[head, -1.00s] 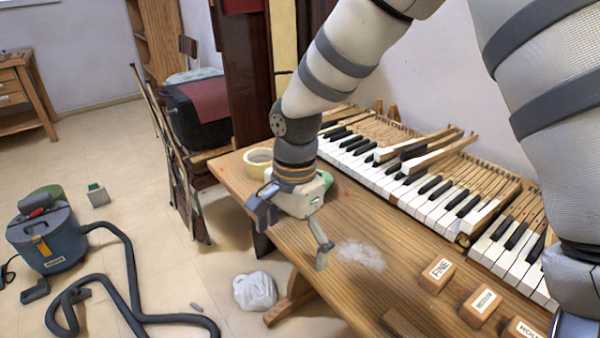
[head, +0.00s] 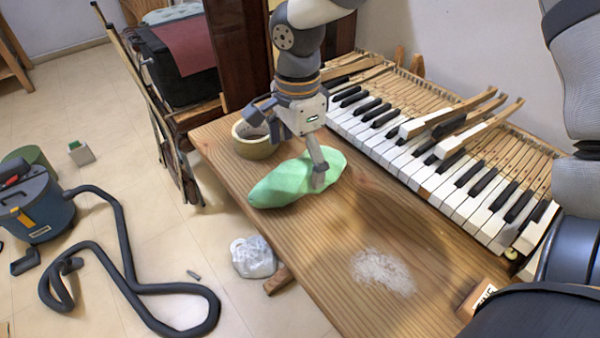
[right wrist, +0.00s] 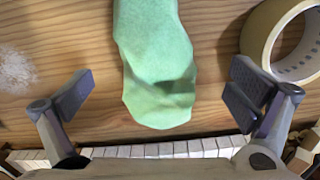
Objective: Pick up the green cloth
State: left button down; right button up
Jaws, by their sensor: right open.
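The green cloth (head: 285,182) lies as a long, soft bundle on the wooden table, near its left edge. My right gripper (head: 288,145) is over the cloth's far side in the head view, open, with one finger in front of the cloth and hiding a little of it. In the right wrist view the green cloth (right wrist: 157,65) reaches down between the widely spread fingers of my right gripper (right wrist: 160,95). Clear gaps show on both sides, and nothing is held. My left gripper is not in view.
A tape roll (head: 254,140) stands close beside the right gripper. Piano keys (head: 440,160) run along the table's back, some raised. White powder (head: 383,270) and a wooden block (head: 478,298) lie on the table. A crumpled white bag (head: 254,257) and vacuum hose (head: 130,290) are on the floor.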

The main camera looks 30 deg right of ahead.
aim_at(299, 164)
notch_tip(299, 164, down, 4)
jog(key=shift+s+r, duration=0.1)
jog(key=shift+r, duration=0.1)
jog(key=c, duration=1.2)
jog(key=shift+r, duration=0.1)
